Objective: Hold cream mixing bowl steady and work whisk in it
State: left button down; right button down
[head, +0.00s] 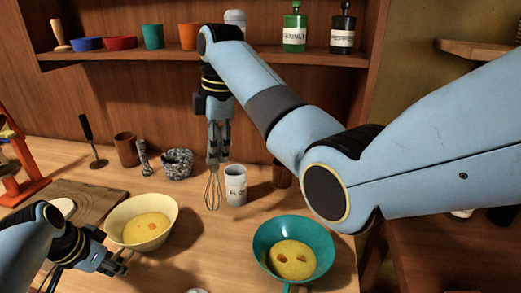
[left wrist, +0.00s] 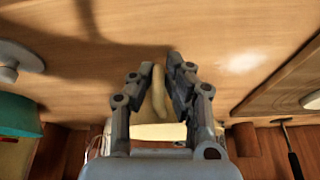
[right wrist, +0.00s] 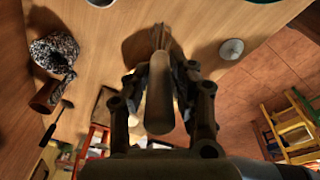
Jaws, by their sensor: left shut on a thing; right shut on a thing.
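The cream mixing bowl (head: 119,213) stands on the wooden counter at left in the head view, with yellow contents and a small orange patch inside. My left gripper (head: 118,264) is at its near-left side. In the left wrist view, the left gripper (left wrist: 163,70) is shut on the bowl's cream rim (left wrist: 158,92). My right gripper (head: 217,158) points down, shut on the whisk. The whisk's wires (head: 213,190) hang to the right of the cream bowl, outside it. In the right wrist view, the whisk handle (right wrist: 158,95) is between the fingers.
A teal bowl (head: 262,232) with yellow contents stands at right. A white cup (head: 235,186) is close right of the whisk. A speckled mortar (head: 177,163) and brown cup (head: 127,150) stand behind. A cutting board (head: 88,205) lies left. A shelf holds bottles and pots.

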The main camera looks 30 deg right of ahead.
jog(key=w+a+r+t+y, duration=0.1)
jog(key=w+a+r, duration=0.1)
jog(key=a, duration=0.5)
jog(key=w+a+r, duration=0.2)
jog(key=a, duration=0.6)
notch_tip(320, 180, down, 9)
jog(key=shift+w+d+r, duration=0.15)
jog(key=shift+w, duration=0.05)
jog(key=shift+w, duration=0.1)
